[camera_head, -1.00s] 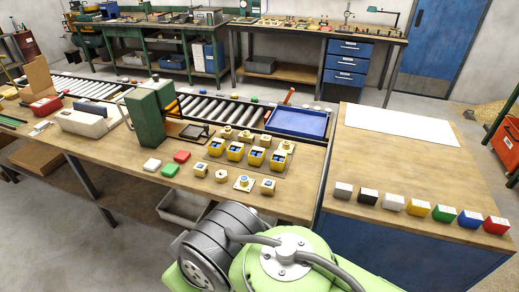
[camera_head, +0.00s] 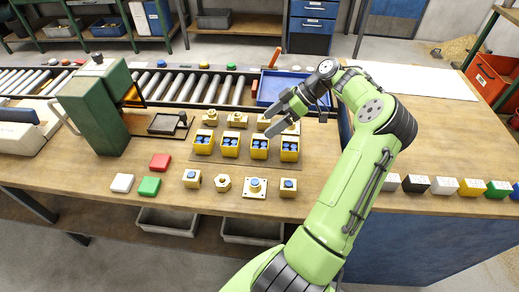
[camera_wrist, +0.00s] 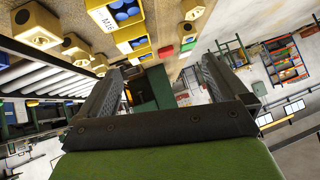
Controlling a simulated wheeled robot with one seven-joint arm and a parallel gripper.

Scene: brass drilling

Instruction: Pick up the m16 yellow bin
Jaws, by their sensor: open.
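Several yellow bins with blue contents stand in a row on a brown mat. In the wrist view, the bin at the top edge (camera_wrist: 128,33) carries a label that seems to read M16; it is partly cut off. In the head view the labels are too small to read. My gripper (camera_head: 267,118) is open and empty, above the back of the row and pointing left. In the wrist view my gripper (camera_wrist: 160,70) shows both fingers apart with nothing between them.
Yellow fittings stand behind and in front of the bins. A green press (camera_head: 95,108) stands left. White, red (camera_head: 160,162) and green blocks lie front left. A blue tray (camera_head: 283,88) and a roller conveyor (camera_head: 200,88) are behind. Coloured blocks line the right table.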

